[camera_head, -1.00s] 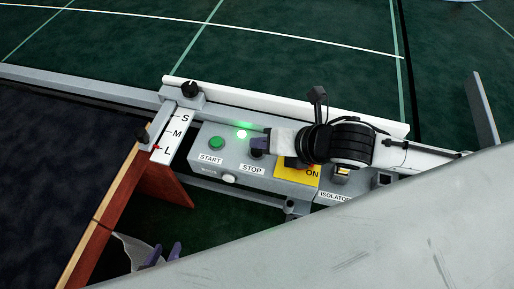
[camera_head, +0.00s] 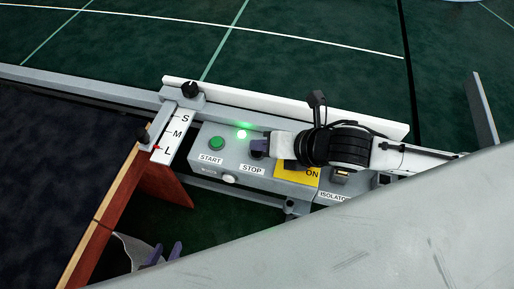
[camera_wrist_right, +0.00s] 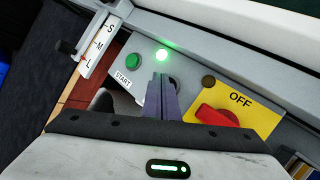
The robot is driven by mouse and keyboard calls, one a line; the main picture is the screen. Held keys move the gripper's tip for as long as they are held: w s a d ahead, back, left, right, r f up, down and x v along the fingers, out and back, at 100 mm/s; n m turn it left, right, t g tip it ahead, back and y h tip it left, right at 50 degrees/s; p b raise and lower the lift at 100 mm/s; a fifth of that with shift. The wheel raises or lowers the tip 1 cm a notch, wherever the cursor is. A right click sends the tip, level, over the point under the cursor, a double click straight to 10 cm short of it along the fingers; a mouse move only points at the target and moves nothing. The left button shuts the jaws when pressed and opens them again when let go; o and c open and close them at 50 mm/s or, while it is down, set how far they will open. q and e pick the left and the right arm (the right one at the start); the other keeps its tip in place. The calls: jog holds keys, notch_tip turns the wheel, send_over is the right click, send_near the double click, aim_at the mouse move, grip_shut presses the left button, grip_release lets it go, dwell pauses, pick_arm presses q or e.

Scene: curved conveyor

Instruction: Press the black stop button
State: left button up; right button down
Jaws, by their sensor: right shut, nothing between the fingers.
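The grey control box (camera_head: 222,172) carries a STOP label (camera_head: 251,169) below the stop button's place. My right gripper (camera_head: 259,147) is over that place in the head view and hides most of the button. In the right wrist view my right gripper (camera_wrist_right: 161,80) is shut and empty, with its fingertips at the black stop button (camera_wrist_right: 173,84), of which only a dark edge shows beside the fingers. I cannot tell whether they touch or press it. My left gripper (camera_head: 164,254) is low at the left, its two purple fingers apart, beside a pale grey piece.
The green start button (camera_head: 217,143) is just left of my right gripper, and a green lamp (camera_head: 242,134) glows behind it. A yellow plate with a red switch (camera_wrist_right: 217,115) is to the right. A white rail (camera_head: 300,115) runs behind the box.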

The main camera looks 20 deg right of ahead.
jog(key=shift+f, duration=0.45)
dwell(0.7)
jog(key=shift+r, duration=0.1)
jog(key=shift+r+p, duration=0.8)
jog(key=shift+p, duration=0.3)
jog(key=shift+r+p, duration=0.55)
jog(key=shift+p, duration=0.1)
notch_tip(320, 180, up, 2)
jog(key=shift+r+p, duration=0.15)
jog(key=shift+p, duration=1.1)
jog(key=shift+r+p, duration=0.65)
jog(key=shift+r, duration=0.1)
